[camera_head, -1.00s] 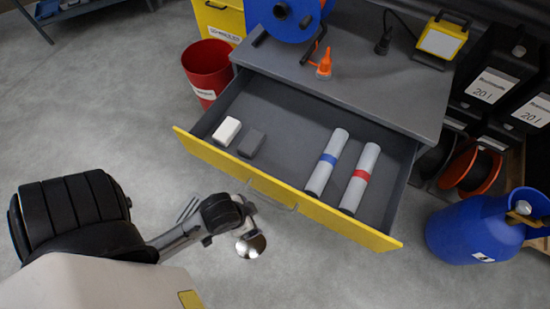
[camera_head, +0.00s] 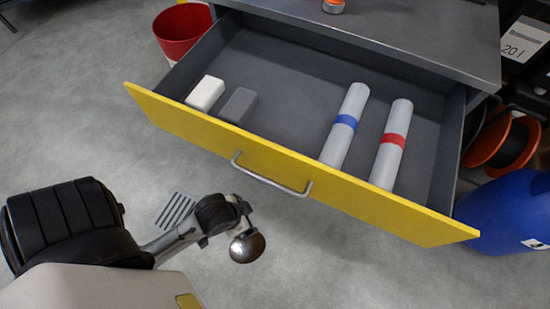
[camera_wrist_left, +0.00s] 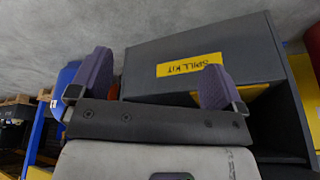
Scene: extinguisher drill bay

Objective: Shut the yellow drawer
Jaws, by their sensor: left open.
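The yellow drawer (camera_head: 350,196) stands open, pulled out from a grey cabinet (camera_head: 420,42). Its yellow front carries a grey bar handle (camera_head: 270,180). Inside lie a white block (camera_head: 206,93), a grey block (camera_head: 238,105), a grey tube with a blue band (camera_head: 345,125) and one with a red band (camera_head: 392,145). My left arm is in front of the drawer at lower left, apart from the front; its fingers are not clear there. In the left wrist view my left gripper (camera_wrist_left: 153,82) is open, with nothing between its purple fingers. My right gripper is not in view.
A red bin (camera_head: 181,34) stands left of the drawer. A blue cylinder (camera_head: 508,212) stands close to its right end, with an orange cable reel (camera_head: 500,142) behind. A spill kit label (camera_wrist_left: 188,65) shows in the left wrist view.

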